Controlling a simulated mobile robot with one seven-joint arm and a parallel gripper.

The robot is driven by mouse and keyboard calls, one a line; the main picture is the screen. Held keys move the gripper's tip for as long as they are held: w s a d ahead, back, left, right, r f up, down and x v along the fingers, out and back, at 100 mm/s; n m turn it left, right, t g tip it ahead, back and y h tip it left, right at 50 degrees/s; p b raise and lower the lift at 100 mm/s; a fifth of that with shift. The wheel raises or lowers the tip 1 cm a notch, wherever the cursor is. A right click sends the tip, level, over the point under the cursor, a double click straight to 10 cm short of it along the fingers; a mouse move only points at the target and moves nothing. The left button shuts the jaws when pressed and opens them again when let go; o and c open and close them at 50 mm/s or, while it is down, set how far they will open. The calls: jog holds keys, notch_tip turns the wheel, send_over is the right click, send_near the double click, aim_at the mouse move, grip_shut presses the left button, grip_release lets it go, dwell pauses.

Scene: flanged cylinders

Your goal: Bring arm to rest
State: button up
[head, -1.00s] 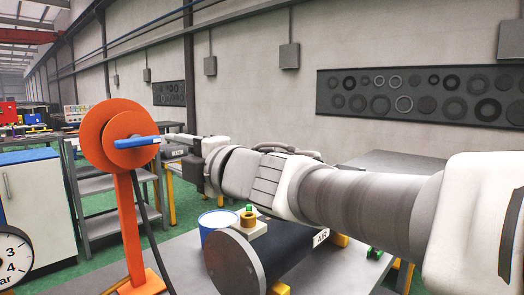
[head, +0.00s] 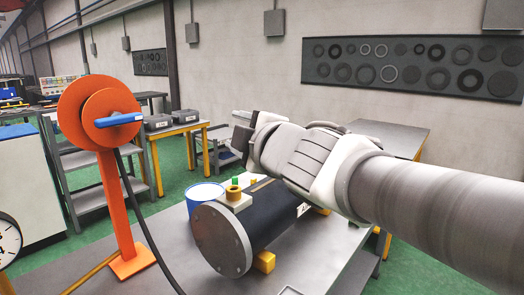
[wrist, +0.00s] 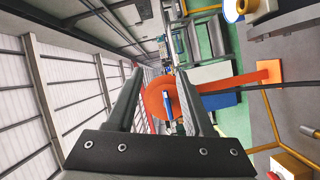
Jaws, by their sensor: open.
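My gripper (head: 241,118) is at the end of my arm, which reaches in from the right in the head view. It is raised above the bench, right of the orange reel stand (head: 112,200) and apart from it. In the wrist view the two dark fingers of my gripper (wrist: 160,82) are spread, with nothing held between them. The orange disc (wrist: 160,98) and its blue handle (wrist: 168,105) show beyond the fingers. In the head view the blue handle (head: 118,119) lies across the disc. The dark flanged cylinder (head: 222,240) lies on the bench below my arm.
The grey bench (head: 185,270) carries a blue-and-white can (head: 205,193), yellow blocks (head: 264,262) and a black hose (head: 140,218). A dial gauge (head: 8,240) is at the left edge. A yellow-legged table (head: 180,131) stands behind.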

jog(key=s+d+f+m+g+h+p, duration=0.1)
jog(key=s+d+f+m+h+p, duration=0.2)
jog(key=d+m, duration=0.4)
jog(key=s+d+f+m+g+h+p, duration=0.1)
jog(key=s+d+f+m+g+h, duration=0.15)
jog(key=d+m+h, duration=0.45)
jog(key=s+d+f+m+g+y+p, duration=0.1)
jog(key=s+d+f+m+g, duration=0.1)
jog(key=s+f, duration=0.3)
jog(key=s+d+f+m+g+y+p, duration=0.1)
jog(key=s+d+f+m+g, duration=0.1)
jog(key=s, duration=0.7)
notch_tip(320, 180, down, 3)
jog(key=shift+d+r+m+g+p, duration=0.1)
jog(key=shift+d+m+g+p, duration=0.2)
jog(key=shift+m+g, duration=0.75)
